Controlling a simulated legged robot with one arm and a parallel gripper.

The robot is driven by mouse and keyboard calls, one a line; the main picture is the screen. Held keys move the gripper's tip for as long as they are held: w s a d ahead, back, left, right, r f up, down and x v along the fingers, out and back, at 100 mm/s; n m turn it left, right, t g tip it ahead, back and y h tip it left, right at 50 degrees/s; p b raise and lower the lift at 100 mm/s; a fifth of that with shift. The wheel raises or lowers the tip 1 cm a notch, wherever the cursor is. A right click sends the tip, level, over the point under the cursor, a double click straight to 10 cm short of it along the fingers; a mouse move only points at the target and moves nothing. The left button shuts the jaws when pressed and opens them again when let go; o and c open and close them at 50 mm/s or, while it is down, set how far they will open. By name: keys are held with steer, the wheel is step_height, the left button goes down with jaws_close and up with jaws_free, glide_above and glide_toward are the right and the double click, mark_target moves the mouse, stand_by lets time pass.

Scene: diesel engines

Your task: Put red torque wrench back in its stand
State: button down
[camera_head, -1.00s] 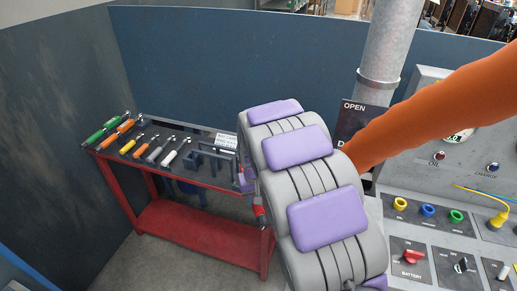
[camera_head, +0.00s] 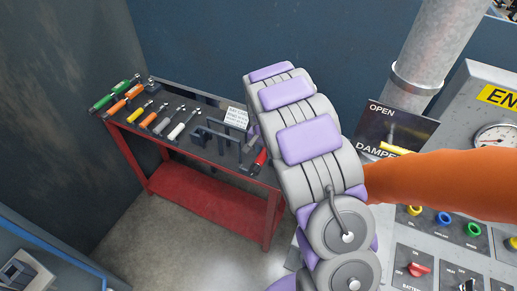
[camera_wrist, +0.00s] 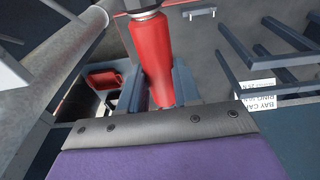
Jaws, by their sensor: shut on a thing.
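The red torque wrench (camera_wrist: 150,55) is held in my gripper (camera_wrist: 162,88). In the wrist view its red handle runs away from the gripper's base, between the grey fingers, to a dark collar at the top edge. In the head view a short red piece of the wrench (camera_head: 260,160) shows beside my arm, at the bench's right end; my gripper is hidden there. The stand, a dark rack with raised prongs (camera_head: 210,137), is on the bench just left of the wrench. Its prongs (camera_wrist: 238,48) show at the right of the wrist view, apart from the handle.
The red bench (camera_head: 190,192) bears several green, orange, yellow and white-handled tools at its left. A white label card (camera_head: 236,117) stands behind the rack. A control panel (camera_head: 455,235) and a thick grey pipe (camera_head: 428,50) are on the right.

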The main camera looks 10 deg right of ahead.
steer(key=d+f, duration=0.2)
steer(key=d, duration=0.3)
steer(key=a+f, duration=0.1)
steer(key=a+f+b, duration=0.1)
steer(key=f, duration=0.3)
steer(key=shift+a+f+b, duration=0.25)
steer(key=shift+a+b, duration=0.1)
steer(key=shift+a, duration=0.25)
steer(key=shift+d, duration=0.55)
stand_by(0.6)
